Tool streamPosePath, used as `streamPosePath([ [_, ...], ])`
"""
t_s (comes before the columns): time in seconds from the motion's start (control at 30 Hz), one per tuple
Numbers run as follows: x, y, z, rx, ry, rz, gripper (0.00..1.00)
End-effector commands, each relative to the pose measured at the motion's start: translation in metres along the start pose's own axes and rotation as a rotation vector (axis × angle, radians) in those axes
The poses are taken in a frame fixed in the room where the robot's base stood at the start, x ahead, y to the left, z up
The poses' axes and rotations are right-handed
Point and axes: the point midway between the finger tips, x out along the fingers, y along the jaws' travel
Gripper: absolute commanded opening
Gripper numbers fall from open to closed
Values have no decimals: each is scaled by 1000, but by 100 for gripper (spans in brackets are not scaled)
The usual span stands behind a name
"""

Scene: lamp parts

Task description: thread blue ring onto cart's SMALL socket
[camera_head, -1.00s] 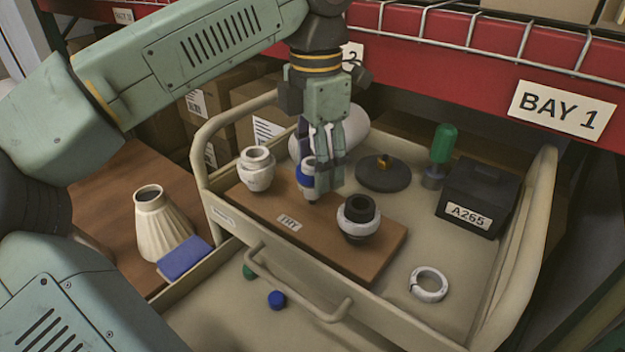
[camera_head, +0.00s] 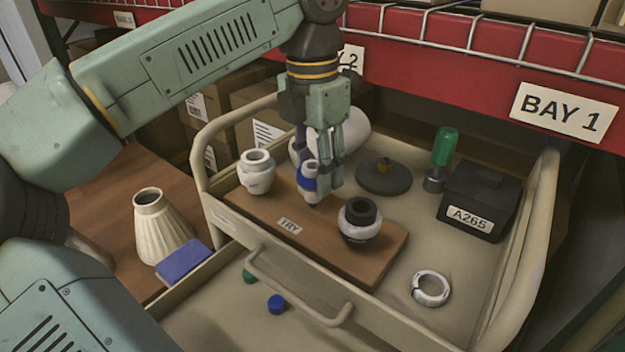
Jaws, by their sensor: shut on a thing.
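The blue ring (camera_head: 307,184) is around or against the slim white socket (camera_head: 310,167) in the middle of the wooden board (camera_head: 280,220) on the cart. White shows above the blue, and a dark foot shows below. My gripper (camera_head: 325,185) points down at this socket and is shut on the blue ring, its fingers hiding the ring's right side. I cannot tell whether the ring fully encircles the socket or is seated. A wider white socket (camera_head: 256,180) stands to the left. A dark-topped socket with a white collar (camera_head: 360,228) stands at the front right.
On the cart tray (camera_head: 390,278) are a white split ring (camera_head: 430,289), a black box (camera_head: 480,196), a green-handled tool (camera_head: 445,146) and a dark disc (camera_head: 384,177). A ribbed vase (camera_head: 160,228) stands left. A red shelf beam (camera_head: 450,65) runs behind.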

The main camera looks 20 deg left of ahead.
Motion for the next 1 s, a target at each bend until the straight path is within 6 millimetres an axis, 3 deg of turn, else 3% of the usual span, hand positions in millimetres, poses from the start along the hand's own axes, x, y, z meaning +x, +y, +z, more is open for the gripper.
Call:
streamPosePath([
  [0.03, -8, 0, -4, -15, 21, 43, 11],
  [0.2, -9, -1, -4, -7, 21, 42, 0],
  [0.37, -11, -2, -4, 107, 23, 39, 0],
  [0.73, -12, -5, -4, 535, 26, 36, 0],
  [1.0, -11, -4, -4, 589, 28, 39, 0],
])
